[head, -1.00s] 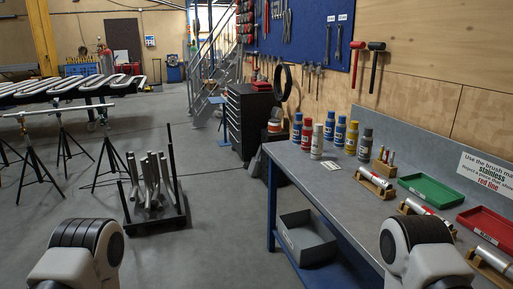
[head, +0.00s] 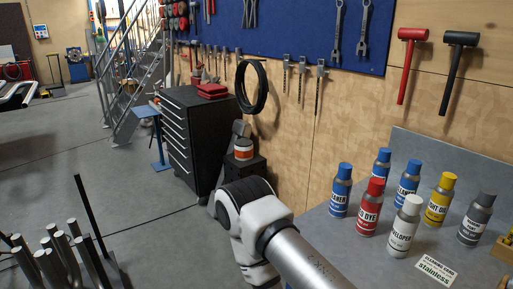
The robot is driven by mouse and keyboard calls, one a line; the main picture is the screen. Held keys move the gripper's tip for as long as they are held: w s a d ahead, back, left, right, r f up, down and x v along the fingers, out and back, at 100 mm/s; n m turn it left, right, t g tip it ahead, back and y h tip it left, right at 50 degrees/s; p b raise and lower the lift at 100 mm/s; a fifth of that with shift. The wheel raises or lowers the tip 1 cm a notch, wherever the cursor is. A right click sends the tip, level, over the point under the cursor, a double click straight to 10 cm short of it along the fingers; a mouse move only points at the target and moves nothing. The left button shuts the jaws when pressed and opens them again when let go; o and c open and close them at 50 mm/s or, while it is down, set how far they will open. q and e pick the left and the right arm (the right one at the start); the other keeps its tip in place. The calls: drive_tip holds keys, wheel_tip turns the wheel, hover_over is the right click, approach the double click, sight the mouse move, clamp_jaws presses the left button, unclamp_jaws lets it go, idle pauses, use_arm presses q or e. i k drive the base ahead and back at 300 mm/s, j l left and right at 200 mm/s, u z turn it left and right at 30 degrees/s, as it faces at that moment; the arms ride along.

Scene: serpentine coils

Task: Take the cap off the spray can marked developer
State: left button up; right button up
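The developer spray can (head: 402,236) stands upright on the grey bench at the right. It has a white label, partly readable as "...ELOPER", and its white cap (head: 412,205) is on. It is in the front row, between the red dye can (head: 370,215) and a dark grey can (head: 474,226). Neither of my grippers is in view. Only links of one of my arms show at the bottom centre, to the left of the cans and apart from them.
Blue-capped cans (head: 341,196) and a yellow can (head: 437,207) stand close around the developer can. A small stainless card (head: 436,270) lies in front. Hammers (head: 407,68) hang on the wooden wall behind. A black drawer cabinet (head: 190,137) stands to the left.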

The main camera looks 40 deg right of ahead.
sight(413, 203)
drive_tip(key=i+z, duration=0.45)
drive_tip(key=i+j+z, duration=0.15)
drive_tip(key=i+z, duration=0.25)
drive_tip(key=i+j+z, duration=0.25)
drive_tip(key=z, duration=0.2)
drive_tip(key=i+j+z, duration=0.6)
drive_tip(key=j+z, duration=0.25)
